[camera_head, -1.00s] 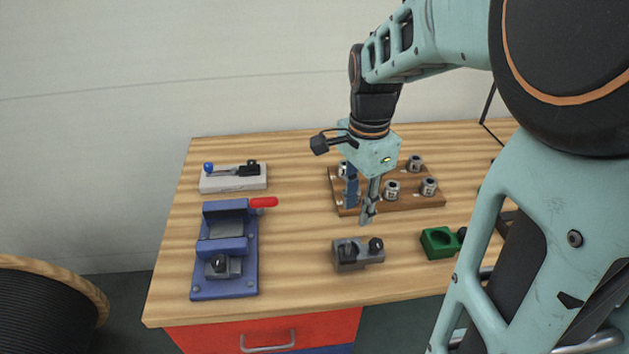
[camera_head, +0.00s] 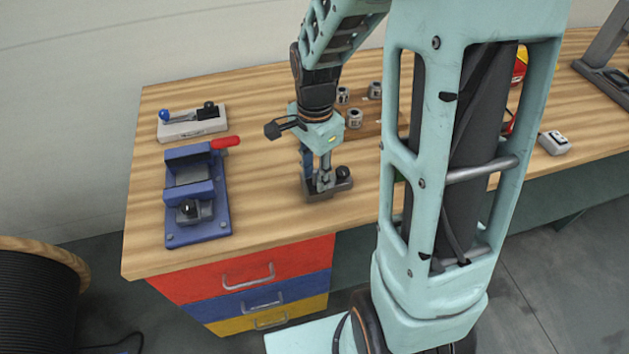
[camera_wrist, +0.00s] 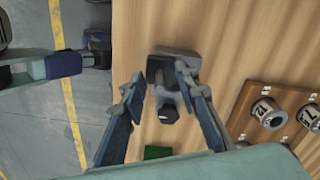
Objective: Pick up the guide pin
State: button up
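A small grey block (camera_head: 335,189) stands near the front edge of the wooden bench, with a round black knob (camera_head: 343,172) on its right end. In the wrist view the block (camera_wrist: 180,56) is beyond my fingertips, and a dark knob-ended piece (camera_wrist: 168,112) shows between the fingers. I cannot tell for sure which part is the guide pin. My gripper (camera_head: 322,184) points down at the left part of the block. In the wrist view my gripper (camera_wrist: 158,86) has its two fingers apart, with a gap around the parts between them. Contact is not clear.
A blue vise-like fixture (camera_head: 198,228) with a red handle stands to the left. A pale block (camera_head: 190,130) with a blue-tipped lever is behind it. A wooden rack (camera_head: 379,128) with metal sleeves lies behind my gripper. A green block (camera_wrist: 158,152) is close by.

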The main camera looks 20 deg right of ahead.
grip_shut()
jog(key=shift+r, duration=0.1)
dwell(0.4)
